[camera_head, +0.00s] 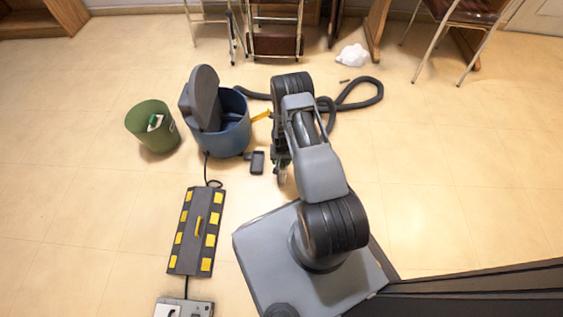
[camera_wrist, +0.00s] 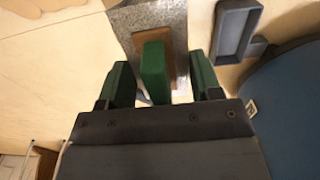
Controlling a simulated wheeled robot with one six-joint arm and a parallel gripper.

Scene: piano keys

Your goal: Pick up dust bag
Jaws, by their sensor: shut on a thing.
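A grey speckled piece with a brown flat part, which looks like the dust bag (camera_wrist: 147,17), shows in the wrist view directly at my fingers. My gripper (camera_wrist: 160,75) has green fingers, one in the middle and one on each side, and is shut on it near the brown part. In the head view my gripper (camera_head: 281,165) hangs low over the floor, right of the blue canister, and my arm hides most of what it holds. The blue vacuum canister (camera_head: 232,138) stands with its grey lid (camera_head: 204,98) tilted up.
A green bin (camera_head: 153,130) stands left of the canister. A small black box (camera_head: 257,162) lies between the canister and my gripper. A dark hose (camera_head: 366,92) curls behind my arm. A white crumpled bag (camera_head: 352,55) lies near the chairs. The floor at right is clear.

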